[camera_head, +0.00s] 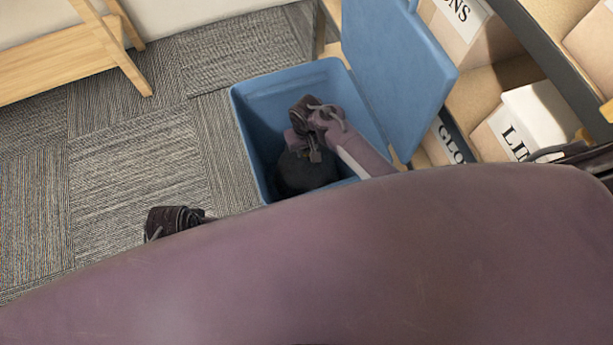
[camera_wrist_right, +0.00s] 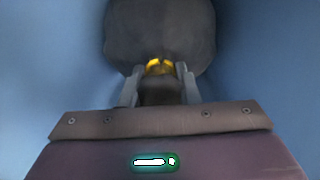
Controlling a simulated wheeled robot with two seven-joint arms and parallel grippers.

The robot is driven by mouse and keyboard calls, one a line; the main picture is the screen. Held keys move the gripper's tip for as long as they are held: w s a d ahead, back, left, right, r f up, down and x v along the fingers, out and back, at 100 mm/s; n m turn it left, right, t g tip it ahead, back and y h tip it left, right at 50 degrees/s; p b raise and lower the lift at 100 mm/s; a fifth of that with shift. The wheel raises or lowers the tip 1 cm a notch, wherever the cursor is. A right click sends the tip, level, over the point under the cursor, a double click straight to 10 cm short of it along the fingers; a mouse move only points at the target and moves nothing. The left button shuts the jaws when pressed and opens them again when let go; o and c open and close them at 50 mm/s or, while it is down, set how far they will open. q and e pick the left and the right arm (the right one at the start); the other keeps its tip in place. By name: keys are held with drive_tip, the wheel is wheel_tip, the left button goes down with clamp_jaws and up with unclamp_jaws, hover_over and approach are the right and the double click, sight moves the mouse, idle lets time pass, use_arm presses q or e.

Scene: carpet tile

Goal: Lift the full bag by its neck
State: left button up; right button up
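The bag (camera_head: 308,176) is dark grey and rounded, low inside the blue bin (camera_head: 243,137). In the right wrist view the bag (camera_wrist_right: 160,28) fills the upper middle, with a yellow tie (camera_wrist_right: 160,66) around its gathered neck (camera_wrist_right: 160,92). My right gripper (camera_head: 305,152) reaches down into the bin above the bag. In the right wrist view its fingers (camera_wrist_right: 160,78) stand on either side of the neck, with narrow gaps showing, so it looks open. My left gripper (camera_head: 172,222) is over the carpet left of the bin, empty as far as I see; its fingers are mostly hidden.
The bin's blue lid (camera_head: 395,60) stands open at its right. Shelves with labelled boxes (camera_head: 535,118) are close on the right. A wooden stand (camera_head: 60,60) is at the upper left. The carpet (camera_head: 140,150) left of the bin is clear. My own body hides the lower picture.

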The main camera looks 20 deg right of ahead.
clamp_jaws()
idle(1.0)
drive_tip(key=shift+w+r, duration=0.1)
